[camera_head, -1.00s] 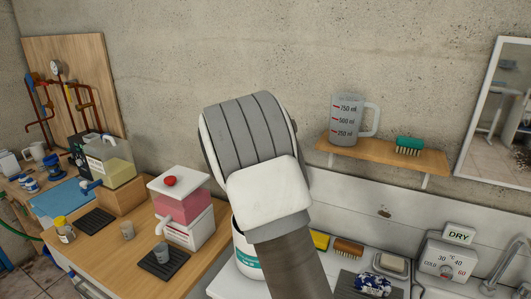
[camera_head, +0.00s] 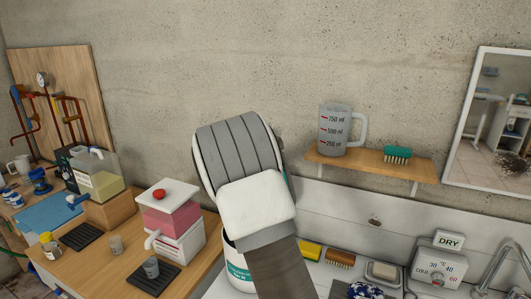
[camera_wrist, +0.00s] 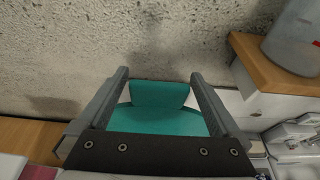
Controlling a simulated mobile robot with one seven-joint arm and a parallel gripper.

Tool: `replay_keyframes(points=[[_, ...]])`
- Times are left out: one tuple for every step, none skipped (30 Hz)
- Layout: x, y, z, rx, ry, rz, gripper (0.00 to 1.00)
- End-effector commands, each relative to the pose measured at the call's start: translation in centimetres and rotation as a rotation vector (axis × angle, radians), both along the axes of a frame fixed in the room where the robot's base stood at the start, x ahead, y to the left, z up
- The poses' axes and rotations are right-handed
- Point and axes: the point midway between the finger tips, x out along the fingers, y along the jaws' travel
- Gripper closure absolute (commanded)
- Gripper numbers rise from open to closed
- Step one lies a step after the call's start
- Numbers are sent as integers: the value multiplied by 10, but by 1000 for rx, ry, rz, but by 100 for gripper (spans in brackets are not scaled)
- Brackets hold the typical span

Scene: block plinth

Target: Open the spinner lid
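In the wrist view my gripper (camera_wrist: 159,76) has its two fingers wide apart. A teal part (camera_wrist: 160,120) with a raised flat tab lies beyond and between them; it looks like the spinner lid. The tab nearly spans the gap, and I cannot tell whether the fingers touch it. In the head view a white tub with a teal label (camera_head: 238,268), possibly the spinner body, shows low beside my arm. My arm covers most of it and hides my fingers there.
A wooden shelf (camera_head: 345,163) on the wall at right holds a measuring jug (camera_head: 333,130) and a teal brush (camera_head: 397,153). A pink drink dispenser (camera_head: 168,222) stands on the wooden counter at left. A control box (camera_head: 438,268) and tap are at lower right.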

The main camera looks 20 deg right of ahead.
Motion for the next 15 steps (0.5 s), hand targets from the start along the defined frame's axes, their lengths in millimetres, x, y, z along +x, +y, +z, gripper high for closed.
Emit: replay_keyframes(points=[[0, 0, 1, 0, -2, 1, 0], [0, 0, 1, -1, -2, 1, 0], [0, 1, 2, -1, -2, 1, 0], [0, 1, 2, 0, -3, 2, 0], [0, 1, 2, -1, -3, 2, 0], [0, 1, 2, -1, -3, 2, 0], [0, 2, 3, 0, -4, 2, 0], [-1, 3, 3, 0, -4, 2, 0], [-3, 5, 4, -1, -5, 3, 0], [-4, 7, 5, 0, -6, 3, 0], [-7, 9, 6, 0, -6, 3, 0], [-10, 13, 7, 0, -6, 3, 0], [-14, 16, 9, 0, -6, 4, 0], [-17, 20, 10, 0, -6, 5, 0], [-23, 26, 12, 0, -6, 5, 0]])
